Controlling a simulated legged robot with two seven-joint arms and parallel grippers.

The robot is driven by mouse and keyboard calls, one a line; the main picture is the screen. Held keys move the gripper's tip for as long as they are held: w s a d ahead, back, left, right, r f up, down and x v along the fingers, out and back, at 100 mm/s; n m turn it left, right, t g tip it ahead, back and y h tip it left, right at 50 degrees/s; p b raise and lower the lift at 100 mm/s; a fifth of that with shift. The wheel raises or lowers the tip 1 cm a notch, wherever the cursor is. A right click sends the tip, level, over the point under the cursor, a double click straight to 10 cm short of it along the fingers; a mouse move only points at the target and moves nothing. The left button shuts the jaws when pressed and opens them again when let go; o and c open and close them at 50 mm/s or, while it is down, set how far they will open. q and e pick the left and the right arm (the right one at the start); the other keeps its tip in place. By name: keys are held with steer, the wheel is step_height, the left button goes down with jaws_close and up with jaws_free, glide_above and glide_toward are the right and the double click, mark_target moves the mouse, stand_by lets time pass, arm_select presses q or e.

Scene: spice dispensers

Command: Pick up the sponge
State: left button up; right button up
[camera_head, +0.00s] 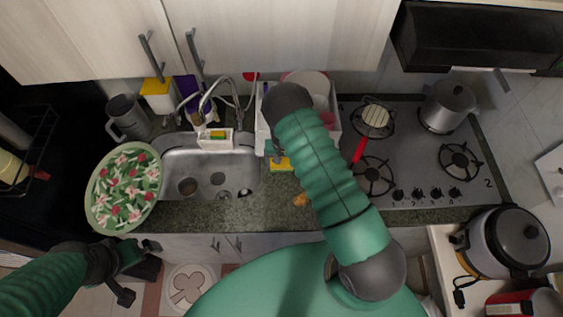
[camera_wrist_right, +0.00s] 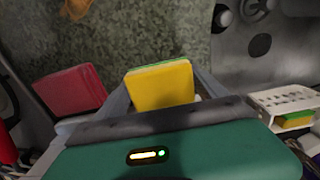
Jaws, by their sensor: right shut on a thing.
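A yellow sponge with a green layer (camera_head: 281,164) is at the counter just right of the sink, partly hidden by my right arm in the head view. In the right wrist view the sponge (camera_wrist_right: 160,86) sits between the two fingers. My right gripper (camera_head: 274,153) is shut on it; I cannot tell whether the sponge still touches the counter. My left gripper (camera_head: 138,270) is at lower left, below the patterned plate, with its fingers apart and nothing seen between them.
The sink (camera_head: 222,172) lies left of the sponge. A white holder (camera_head: 215,138) with another yellow-green piece stands behind it. A floral plate (camera_head: 125,187) is at left. The stove (camera_head: 420,155) and a dish rack (camera_head: 331,112) are at right. A red block (camera_wrist_right: 72,90) shows beside my right gripper.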

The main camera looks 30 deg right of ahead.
steer(key=shift+r, duration=0.25)
step_height(320, 180, up, 2)
steer(key=shift+w+r+b, duration=0.1)
steer(key=shift+b, duration=0.95)
steer(key=s+a+b, duration=0.1)
steer(key=s+a, duration=0.1)
steer(key=s, duration=0.2)
steer(key=s+a+r+b, duration=0.1)
steer(key=s+a+b, duration=0.1)
steer(key=s, duration=0.3)
steer(key=s+a+r+b, duration=0.1)
steer(key=s+a, duration=0.3)
steer(key=s, duration=0.1)
steer(key=shift+a, duration=0.25)
